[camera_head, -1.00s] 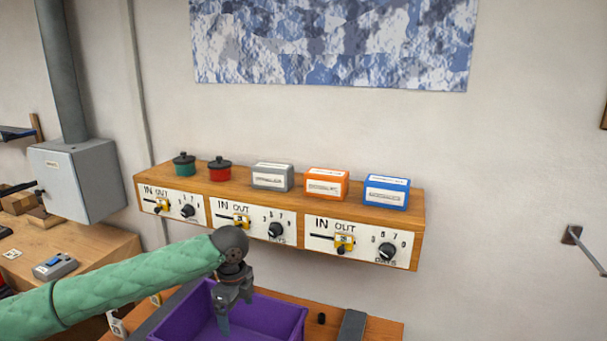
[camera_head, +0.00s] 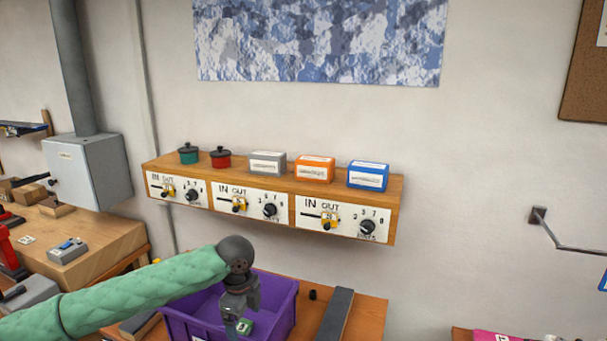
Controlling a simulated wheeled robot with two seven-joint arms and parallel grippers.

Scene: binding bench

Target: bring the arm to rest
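My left arm (camera_head: 150,292), in a green sleeve, comes in from the lower left. My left gripper (camera_head: 236,322) points down over the purple bin (camera_head: 284,312). A small green piece (camera_head: 245,326) shows beside the fingertips, low in the bin; I cannot tell whether the gripper touches it. The finger gap is too small and dark to tell open from shut. My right gripper is not in view.
A wooden wall shelf (camera_head: 398,205) with sliders and dials carries a green pot (camera_head: 188,154), a red pot (camera_head: 221,159) and grey (camera_head: 267,163), orange (camera_head: 314,170) and blue (camera_head: 367,176) boxes. A dark bar (camera_head: 337,316) lies right of the bin.

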